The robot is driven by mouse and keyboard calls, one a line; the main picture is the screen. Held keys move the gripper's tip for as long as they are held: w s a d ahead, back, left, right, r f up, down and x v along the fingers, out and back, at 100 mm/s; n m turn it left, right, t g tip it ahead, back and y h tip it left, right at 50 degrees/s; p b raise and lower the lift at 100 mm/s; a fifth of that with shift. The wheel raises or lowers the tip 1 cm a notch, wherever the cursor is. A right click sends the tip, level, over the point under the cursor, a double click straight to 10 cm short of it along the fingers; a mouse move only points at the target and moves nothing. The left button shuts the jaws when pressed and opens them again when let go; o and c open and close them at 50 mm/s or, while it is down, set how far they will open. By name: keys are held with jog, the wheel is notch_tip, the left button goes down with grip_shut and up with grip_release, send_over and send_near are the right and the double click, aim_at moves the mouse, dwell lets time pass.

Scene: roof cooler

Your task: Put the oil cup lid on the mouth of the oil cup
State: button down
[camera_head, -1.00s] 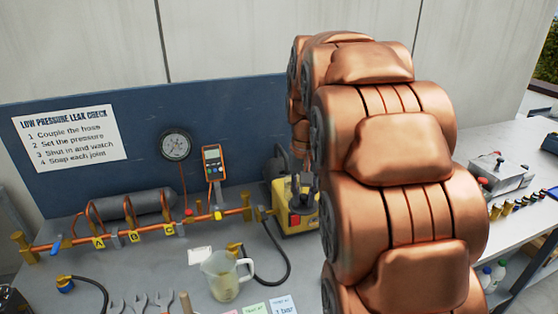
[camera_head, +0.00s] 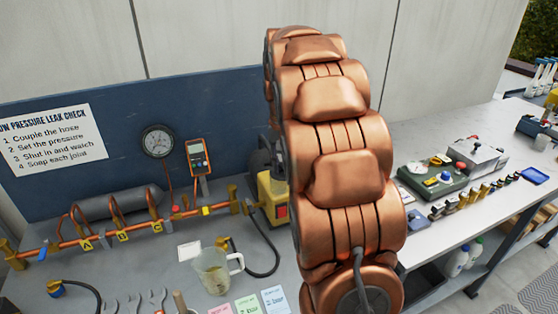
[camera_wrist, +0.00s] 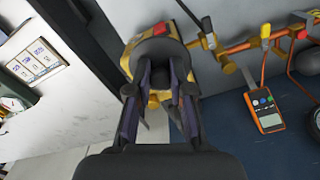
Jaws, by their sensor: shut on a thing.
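My gripper (camera_wrist: 160,80) shows in the wrist view with its two dark fingers close together around a small dark piece (camera_wrist: 160,77), which I take for the oil cup lid. Its outline is hard to make out between the fingers. Beyond the fingertips is the yellow pump (camera_wrist: 131,46) with a dark round body on it. In the head view the yellow pump (camera_head: 274,208) stands at the right end of the bench, partly behind my arm, and my gripper is hidden there. I cannot clearly pick out the oil cup or its mouth in either view.
A copper pipe run (camera_head: 135,231), a pressure gauge (camera_head: 158,141) and an orange meter (camera_head: 197,153) are left of the pump. A clear jug (camera_head: 212,270) and a black hose (camera_head: 268,273) are in front. A side table (camera_head: 430,137) holds several fittings at right.

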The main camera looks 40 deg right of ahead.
jog(key=shift+w+d+f+p, duration=0.1)
jog(key=shift+w+d+p, duration=0.15)
jog(key=shift+w+d, duration=0.4)
jog(key=shift+w+d+f+p, duration=0.1)
jog(key=shift+w+d+p, duration=0.15)
jog(key=shift+w, duration=0.7)
jog(key=shift+w+d+f+p, duration=0.1)
jog(key=shift+w+d+p, duration=0.25)
jog(key=shift+w, duration=0.45)
jog(key=shift+w+d, duration=0.1)
jog(key=shift+w+d+f+p, duration=0.15)
jog(key=shift+f+p, duration=0.75)
jog(key=shift+f, duration=0.9)
jog(key=shift+f, duration=0.1)
jog(key=c, duration=1)
grip_release()
jog(key=shift+c, duration=0.2)
